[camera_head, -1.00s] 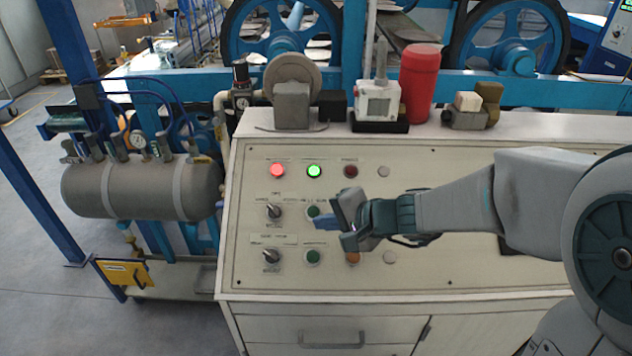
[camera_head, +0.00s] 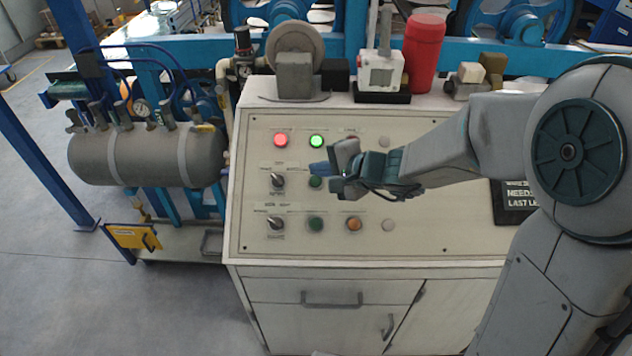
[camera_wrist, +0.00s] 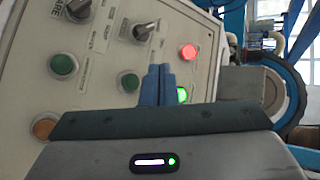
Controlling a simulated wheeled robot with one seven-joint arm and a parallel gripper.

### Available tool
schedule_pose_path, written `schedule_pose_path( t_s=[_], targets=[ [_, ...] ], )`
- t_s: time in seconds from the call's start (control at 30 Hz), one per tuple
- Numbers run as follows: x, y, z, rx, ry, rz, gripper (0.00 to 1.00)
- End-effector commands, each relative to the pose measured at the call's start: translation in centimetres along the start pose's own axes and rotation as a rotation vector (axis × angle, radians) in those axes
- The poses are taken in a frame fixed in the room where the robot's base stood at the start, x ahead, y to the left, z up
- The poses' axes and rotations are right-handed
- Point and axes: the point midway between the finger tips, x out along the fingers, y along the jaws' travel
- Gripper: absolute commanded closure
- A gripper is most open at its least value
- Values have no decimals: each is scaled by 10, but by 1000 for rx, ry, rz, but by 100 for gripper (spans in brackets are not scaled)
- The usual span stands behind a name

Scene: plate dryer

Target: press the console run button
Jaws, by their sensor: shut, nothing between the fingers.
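The console (camera_head: 445,235) has a sloped cream panel with lit red (camera_head: 280,140) and lit green (camera_head: 316,141) lamps on top. Below are a selector knob (camera_head: 277,181) with a green button (camera_head: 315,182), then another knob (camera_head: 276,223) with a lower green button (camera_head: 315,223). I cannot read which label says run. My gripper (camera_head: 318,168) is shut and empty, its blue fingertips just above the upper green button. In the wrist view the fingertips (camera_wrist: 159,72) lie between that upper green button (camera_wrist: 130,82) and the lit green lamp (camera_wrist: 182,95). Contact with the panel cannot be told.
An orange button (camera_head: 353,223) and a pale button (camera_head: 388,225) sit in the bottom row. A red canister (camera_head: 425,55) and a white boxed device (camera_head: 380,70) stand on the console's top ledge. A grey tank (camera_head: 145,157) is at left. Floor at front left is clear.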

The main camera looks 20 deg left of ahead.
Motion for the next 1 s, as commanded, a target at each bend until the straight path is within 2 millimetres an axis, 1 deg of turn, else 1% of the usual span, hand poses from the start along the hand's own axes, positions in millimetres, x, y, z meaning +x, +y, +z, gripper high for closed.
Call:
schedule_pose_path(
  t_s=[0.03,0.1,0.3,0.4,0.6,1.0],
  targets=[
    [7,8,-4,3,-1,2,100],
    [15,13,-10,2,-2,3,100],
    [35,28,-24,0,-1,0,100],
    [40,32,-28,0,-1,0,100],
    [46,35,-33,-1,0,1,100],
    [46,34,-34,0,0,1,100]
  ],
)
